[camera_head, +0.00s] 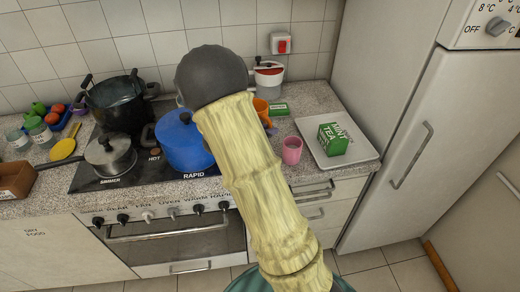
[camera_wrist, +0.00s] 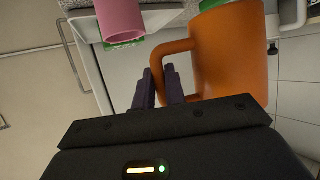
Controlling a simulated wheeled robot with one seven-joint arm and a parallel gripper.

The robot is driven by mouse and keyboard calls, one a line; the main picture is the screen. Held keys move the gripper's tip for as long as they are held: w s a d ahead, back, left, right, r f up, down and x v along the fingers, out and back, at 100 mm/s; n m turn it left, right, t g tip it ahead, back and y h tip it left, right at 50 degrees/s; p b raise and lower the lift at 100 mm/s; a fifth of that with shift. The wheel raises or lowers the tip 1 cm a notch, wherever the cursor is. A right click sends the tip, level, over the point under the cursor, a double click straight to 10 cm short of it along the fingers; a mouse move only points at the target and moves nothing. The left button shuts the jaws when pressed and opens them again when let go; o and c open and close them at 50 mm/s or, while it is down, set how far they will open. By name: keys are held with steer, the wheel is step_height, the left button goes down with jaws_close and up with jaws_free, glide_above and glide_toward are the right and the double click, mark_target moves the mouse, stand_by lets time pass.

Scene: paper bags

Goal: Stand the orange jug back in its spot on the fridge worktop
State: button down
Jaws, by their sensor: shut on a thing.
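The orange jug (camera_head: 261,106) shows in the head view just right of my arm, at the fridge worktop (camera_head: 312,98); my arm hides most of it. In the wrist view the jug (camera_wrist: 236,55) fills the right of the middle, with its handle to the left. My gripper (camera_wrist: 166,84) is shut on the jug's handle, its dark fingers at the handle's side. In the head view my arm covers most of the gripper. I cannot tell whether the jug's base touches the worktop.
A pink cup (camera_head: 291,151) stands at the worktop's front, beside a white tray (camera_head: 364,150) with a green tea box (camera_head: 333,139). A small green packet (camera_head: 278,109) and a white canister (camera_head: 269,78) are behind. The blue pot (camera_head: 182,142) is left of my arm; the fridge (camera_head: 410,130) is right.

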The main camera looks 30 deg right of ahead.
step_height(320, 180, down, 5)
steer(key=shift+f, duration=0.1)
stand_by(0.3)
steer(key=shift+f, duration=2.05)
steer(key=shift+f, duration=0.2)
steer(key=c, duration=1.5)
jaws_free()
steer(key=shift+o, duration=0.2)
steer(key=shift+r, duration=0.1)
